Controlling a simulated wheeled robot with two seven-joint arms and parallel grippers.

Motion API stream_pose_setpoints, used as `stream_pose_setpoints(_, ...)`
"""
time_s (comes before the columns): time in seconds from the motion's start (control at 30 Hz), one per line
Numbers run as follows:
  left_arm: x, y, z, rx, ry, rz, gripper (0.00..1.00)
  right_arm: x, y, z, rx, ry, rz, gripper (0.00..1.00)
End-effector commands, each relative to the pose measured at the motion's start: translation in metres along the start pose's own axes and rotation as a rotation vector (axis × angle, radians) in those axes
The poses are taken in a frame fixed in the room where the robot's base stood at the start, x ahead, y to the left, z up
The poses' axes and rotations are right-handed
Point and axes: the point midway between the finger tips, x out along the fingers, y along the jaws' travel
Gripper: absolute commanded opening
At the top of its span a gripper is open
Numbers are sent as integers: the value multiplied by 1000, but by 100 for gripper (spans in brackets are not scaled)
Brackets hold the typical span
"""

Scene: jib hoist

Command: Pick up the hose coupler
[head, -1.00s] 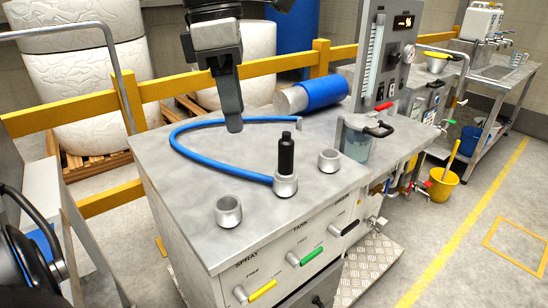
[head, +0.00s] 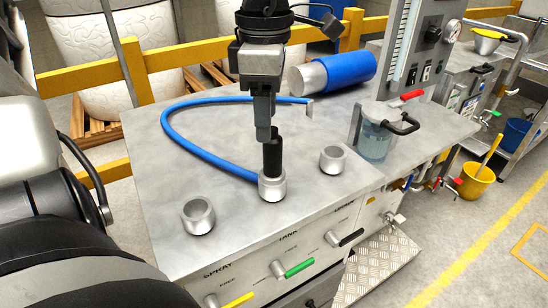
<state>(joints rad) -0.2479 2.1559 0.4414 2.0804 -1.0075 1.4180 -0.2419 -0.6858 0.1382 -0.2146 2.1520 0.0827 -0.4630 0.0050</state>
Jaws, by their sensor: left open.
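The black hose coupler (head: 273,155) stands upright in the middle metal socket (head: 272,188) on the grey bench top (head: 160,180). The blue hose (head: 185,148) runs from its foot in a loop over the bench. My left gripper (head: 264,132) points down right at the coupler's top. Its fingers are seen nearly edge-on and hide part of the top. It is open; whether the fingers touch or straddle the coupler is unclear. My right gripper is not in view.
Empty metal sockets stand to the left (head: 198,216) and right (head: 332,159) of the coupler. A clear jug (head: 376,142) and a blue-wrapped cylinder (head: 335,74) sit farther back. Yellow, green and black handles line the bench front. The bench's left part is clear.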

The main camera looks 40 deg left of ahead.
Motion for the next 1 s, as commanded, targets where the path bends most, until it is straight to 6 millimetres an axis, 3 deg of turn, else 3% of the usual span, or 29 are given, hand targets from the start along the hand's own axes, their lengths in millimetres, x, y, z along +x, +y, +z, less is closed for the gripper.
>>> stream_pose_setpoints(0.1, 19, 0, 0, 1, 0, -2, 53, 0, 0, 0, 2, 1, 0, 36)
stream_pose_setpoints(0.37, 38, 0, 2, 0, 2, -3, 53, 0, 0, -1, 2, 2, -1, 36)
stream_pose_setpoints(0.6, 72, 2, 9, 0, 1, -4, 53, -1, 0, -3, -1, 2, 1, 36)
stream_pose_setpoints(0.93, 81, 2, 9, -1, -2, 0, 53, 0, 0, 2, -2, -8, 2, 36)
stream_pose_setpoints(1.0, 81, 2, 9, -1, -2, 0, 36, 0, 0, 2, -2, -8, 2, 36)
